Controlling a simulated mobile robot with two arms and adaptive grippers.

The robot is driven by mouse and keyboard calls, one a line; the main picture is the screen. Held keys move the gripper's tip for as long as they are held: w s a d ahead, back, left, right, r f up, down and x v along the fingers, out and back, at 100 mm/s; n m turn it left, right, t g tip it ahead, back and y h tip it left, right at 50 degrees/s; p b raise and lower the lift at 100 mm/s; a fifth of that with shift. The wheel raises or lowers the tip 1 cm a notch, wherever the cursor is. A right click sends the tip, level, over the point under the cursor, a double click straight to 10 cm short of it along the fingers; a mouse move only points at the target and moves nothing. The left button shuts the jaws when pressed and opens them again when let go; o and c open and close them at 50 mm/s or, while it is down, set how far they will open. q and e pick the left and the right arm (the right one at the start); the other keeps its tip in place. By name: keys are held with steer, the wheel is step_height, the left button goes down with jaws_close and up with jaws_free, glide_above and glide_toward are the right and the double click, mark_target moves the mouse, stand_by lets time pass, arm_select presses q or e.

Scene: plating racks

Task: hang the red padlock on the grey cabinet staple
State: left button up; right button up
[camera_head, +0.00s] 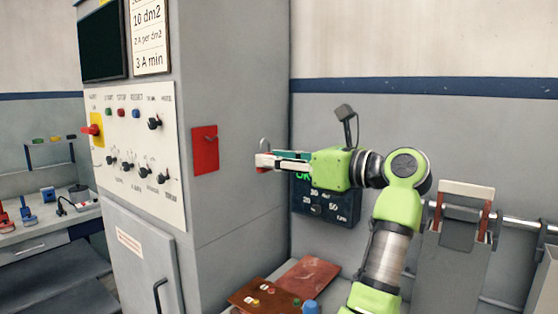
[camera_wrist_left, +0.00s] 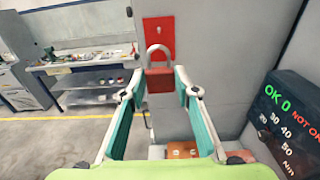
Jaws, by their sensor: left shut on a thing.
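My left gripper (camera_head: 268,160) is shut on the red padlock (camera_wrist_left: 160,82), its fingertips on both sides of the red body. In the left wrist view the grey shackle points up, and the padlock looks upright. In the head view the fingers hide most of the body; the shackle (camera_head: 263,144) shows above them. The staple (camera_head: 211,138) is a small metal piece on a red plate (camera_head: 205,158) on the grey cabinet's side. The padlock is apart from it, to its right in the head view. In the left wrist view the shackle overlaps the lower part of the red plate (camera_wrist_left: 158,25). My right gripper is not in view.
The grey cabinet (camera_head: 235,215) has a control panel (camera_head: 130,135) with knobs on its front. A dark display box (camera_head: 335,205) hangs on the wall behind my gripper. Red-brown trays (camera_head: 308,278) lie below. A bench (camera_head: 40,235) stands far left. Open air lies between padlock and plate.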

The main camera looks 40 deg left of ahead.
arm_select(q)
steer(key=shift+d+f, duration=0.15)
steer(key=shift+d, duration=0.25)
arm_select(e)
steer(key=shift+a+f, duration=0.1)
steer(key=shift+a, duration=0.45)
arm_select(q)
steer(key=shift+d, duration=0.1)
steer(key=d, duration=0.1)
steer(key=d+r, duration=0.1)
steer(key=shift+d, duration=0.4)
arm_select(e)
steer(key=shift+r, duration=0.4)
